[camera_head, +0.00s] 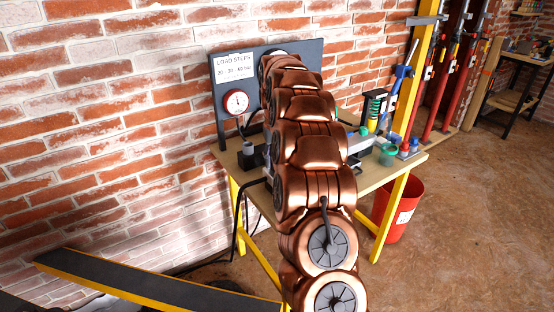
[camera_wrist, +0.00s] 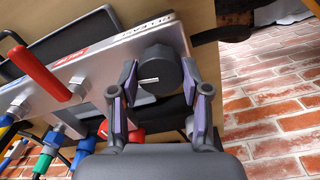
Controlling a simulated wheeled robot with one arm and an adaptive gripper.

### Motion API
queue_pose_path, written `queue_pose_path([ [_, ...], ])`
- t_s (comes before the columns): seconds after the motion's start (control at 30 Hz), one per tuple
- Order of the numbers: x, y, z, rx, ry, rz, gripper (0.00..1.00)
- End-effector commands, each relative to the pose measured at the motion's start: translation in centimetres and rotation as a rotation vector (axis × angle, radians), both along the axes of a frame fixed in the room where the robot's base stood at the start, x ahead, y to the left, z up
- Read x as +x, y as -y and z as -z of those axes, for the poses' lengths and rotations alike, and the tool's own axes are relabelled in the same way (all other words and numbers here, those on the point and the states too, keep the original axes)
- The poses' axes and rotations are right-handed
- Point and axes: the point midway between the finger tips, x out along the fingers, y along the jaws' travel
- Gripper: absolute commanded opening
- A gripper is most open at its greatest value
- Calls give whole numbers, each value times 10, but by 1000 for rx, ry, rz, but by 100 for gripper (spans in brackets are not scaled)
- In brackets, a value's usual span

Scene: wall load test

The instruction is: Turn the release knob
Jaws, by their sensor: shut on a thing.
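The release knob (camera_wrist: 161,62) is a dark round knob with a pale line on its face, in the wrist view. It sits at the right end of a silver panel (camera_wrist: 98,72), beside a partly covered label that seems to read RELEASE. My gripper (camera_wrist: 159,78) has one finger on each side of the knob and is shut on it. In the head view my copper arm reaches over the wooden bench (camera_head: 406,161) and hides the knob, the panel and my gripper.
A red lever handle (camera_wrist: 42,72) stands up from the panel left of the knob. Blue and green fittings (camera_wrist: 47,150) lie below it. A pressure gauge (camera_head: 236,102) and a load-steps sheet (camera_head: 234,67) are on the back board. A red bucket (camera_head: 401,211) stands right of the bench.

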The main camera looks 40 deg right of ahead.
Motion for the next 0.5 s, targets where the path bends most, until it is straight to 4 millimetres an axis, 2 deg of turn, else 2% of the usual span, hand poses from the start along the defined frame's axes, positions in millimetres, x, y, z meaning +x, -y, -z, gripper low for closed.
queue_pose_path([
  [0.2, -1, -1, 2, 4, -4, -104, 12],
  [0.5, -1, -1, 2, 3, -5, -162, 12],
])
